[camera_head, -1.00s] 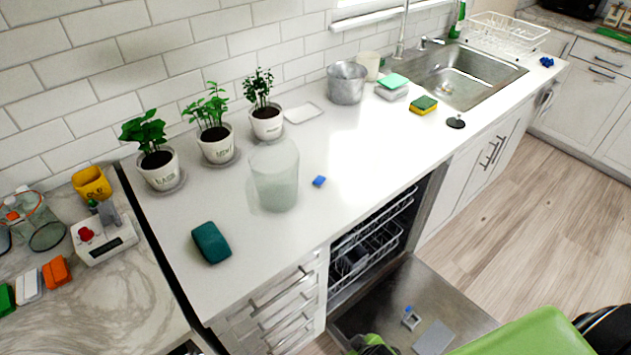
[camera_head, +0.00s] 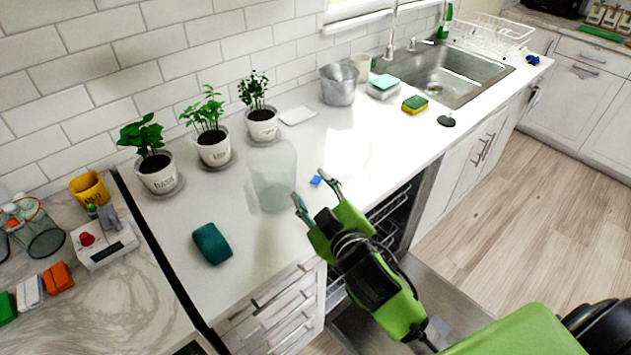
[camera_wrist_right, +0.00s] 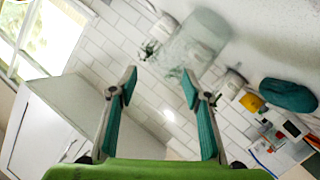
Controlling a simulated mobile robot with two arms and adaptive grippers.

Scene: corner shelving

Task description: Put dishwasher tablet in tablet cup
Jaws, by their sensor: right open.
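The dishwasher tablet, a small blue block (camera_head: 316,180), lies on the white counter right of a clear container. My right gripper (camera_head: 313,188) is open and empty over the counter, its fingertips on either side of the tablet in the picture; I see no contact. In the right wrist view the gripper (camera_wrist_right: 160,88) is also open, with nothing between its fingers; I cannot make out the tablet there. The open dishwasher door is mostly behind my right arm, and the tablet cup is hidden. My left gripper is not in view.
The clear container (camera_head: 272,176) stands close left of my right fingers. A teal sponge (camera_head: 212,243) lies near the front left. Potted plants (camera_head: 213,147) line the wall. A metal bucket (camera_head: 339,86) and a yellow-green sponge (camera_head: 415,105) stand toward the sink (camera_head: 448,72). The dishwasher is open below.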

